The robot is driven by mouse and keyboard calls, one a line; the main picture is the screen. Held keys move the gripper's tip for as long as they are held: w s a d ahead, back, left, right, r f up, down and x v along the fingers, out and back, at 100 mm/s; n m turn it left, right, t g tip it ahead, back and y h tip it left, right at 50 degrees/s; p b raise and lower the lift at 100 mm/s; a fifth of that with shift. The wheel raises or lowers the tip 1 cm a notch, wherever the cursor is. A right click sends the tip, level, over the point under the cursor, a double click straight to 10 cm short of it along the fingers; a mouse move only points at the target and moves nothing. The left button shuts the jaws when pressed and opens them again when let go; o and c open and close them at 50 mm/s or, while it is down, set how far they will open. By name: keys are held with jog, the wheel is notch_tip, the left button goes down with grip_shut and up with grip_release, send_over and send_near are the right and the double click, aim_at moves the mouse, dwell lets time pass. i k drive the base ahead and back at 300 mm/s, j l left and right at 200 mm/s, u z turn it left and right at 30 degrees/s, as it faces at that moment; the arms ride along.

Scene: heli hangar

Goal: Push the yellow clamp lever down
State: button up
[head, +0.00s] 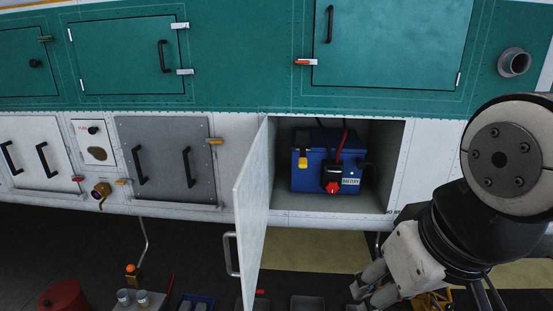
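The yellow clamp lever (303,159) appears to be the small upright yellow piece on the front left of the blue battery (316,181). The battery stands inside an open bay in the white lower hull. A red knob (333,187) sits on the battery's front, to the right of the lever. My gripper (362,293) is at the lower right, below the bay and apart from the lever. Its grey fingers point down and left, and nothing shows held in them. How far they are parted is unclear.
The bay's white door (253,215) stands open on the left, jutting toward me. A red container (65,298), cups and trays stand low on the floor side. The bay's front opening is clear.

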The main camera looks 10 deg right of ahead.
aim_at(302, 160)
jog(key=i+l+u, duration=0.6)
jog(key=i+l, duration=0.15)
jog(key=i, duration=0.05)
